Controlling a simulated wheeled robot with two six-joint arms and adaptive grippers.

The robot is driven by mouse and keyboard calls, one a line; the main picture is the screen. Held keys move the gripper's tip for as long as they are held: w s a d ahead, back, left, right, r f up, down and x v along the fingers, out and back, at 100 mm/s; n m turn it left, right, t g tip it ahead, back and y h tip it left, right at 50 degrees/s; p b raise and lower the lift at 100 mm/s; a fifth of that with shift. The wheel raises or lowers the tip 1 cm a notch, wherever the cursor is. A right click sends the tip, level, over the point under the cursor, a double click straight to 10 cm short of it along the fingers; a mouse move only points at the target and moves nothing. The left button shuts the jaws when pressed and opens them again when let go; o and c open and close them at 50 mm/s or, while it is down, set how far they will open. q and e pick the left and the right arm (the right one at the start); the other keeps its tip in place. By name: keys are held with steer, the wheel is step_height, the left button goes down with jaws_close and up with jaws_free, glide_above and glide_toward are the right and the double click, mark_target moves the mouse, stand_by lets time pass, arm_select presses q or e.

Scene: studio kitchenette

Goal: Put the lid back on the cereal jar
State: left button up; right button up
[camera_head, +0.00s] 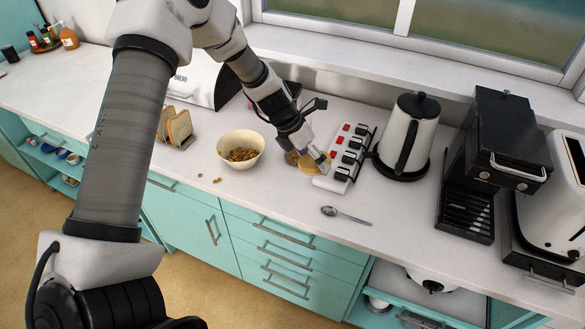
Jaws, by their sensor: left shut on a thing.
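My left gripper (321,160) reaches down to the counter between the bowl and the power strip. It is shut on a tan round lid (309,168), which shows as a tilted disc under the fingers. What seems to be the cereal jar (292,158) shows as a small brownish patch just left of the lid. Most of it is hidden behind my gripper and the lid. I cannot tell whether the lid touches the jar. My right gripper is not in view.
A cream bowl of cereal (240,135) stands left of the gripper, with a few loose pieces beside it. A power strip (343,172) with plugs and red switches lies close on the right, then a kettle (407,138) and coffee machine (484,150). A spoon (345,215) lies in front.

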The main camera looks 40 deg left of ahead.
arm_select(q)
steer(key=d+m+g+y+b, duration=0.1)
steer(key=d+m+g+b, duration=0.5)
steer(key=d+m, duration=0.75)
steer(key=s+a+r+m+g+y, duration=0.2)
steer(key=s+m+y, duration=0.4)
steer(key=m, duration=1)
steer(key=s+r, duration=0.1)
steer(key=s, duration=0.1)
steer(key=shift+s+a+r, duration=0.25)
steer(key=shift+s+r, duration=0.1)
